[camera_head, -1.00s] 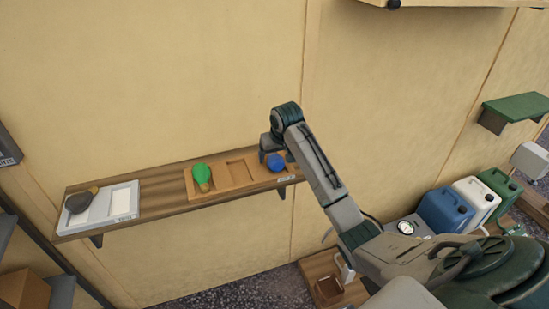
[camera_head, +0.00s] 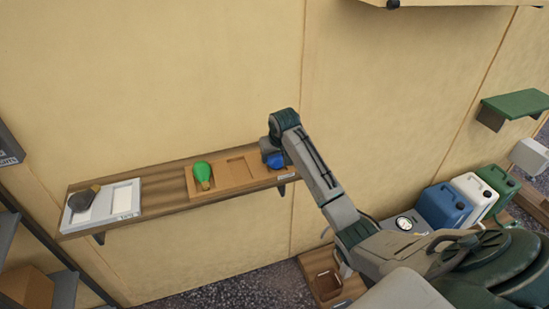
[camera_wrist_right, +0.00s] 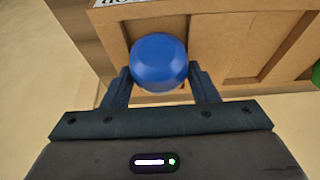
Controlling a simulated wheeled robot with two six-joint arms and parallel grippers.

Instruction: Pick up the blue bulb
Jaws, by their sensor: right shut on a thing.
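The blue bulb (camera_head: 274,160) is at the right end of the wooden tray (camera_head: 233,182) on the wall shelf. My right gripper (camera_head: 270,151) is over it, and its fingers hide part of it in the head view. In the right wrist view the blue bulb (camera_wrist_right: 159,62) sits between the two fingers of my right gripper (camera_wrist_right: 163,86), which are shut on it. It still appears at its tray compartment; I cannot tell if it is lifted clear. My left gripper is not in view.
A green bulb (camera_head: 202,174) lies in the tray's left compartment, and the middle compartment is empty. A dark bulb (camera_head: 82,199) lies on a white tray (camera_head: 126,199) at the shelf's left end. The wall (camera_head: 200,80) stands close behind the shelf.

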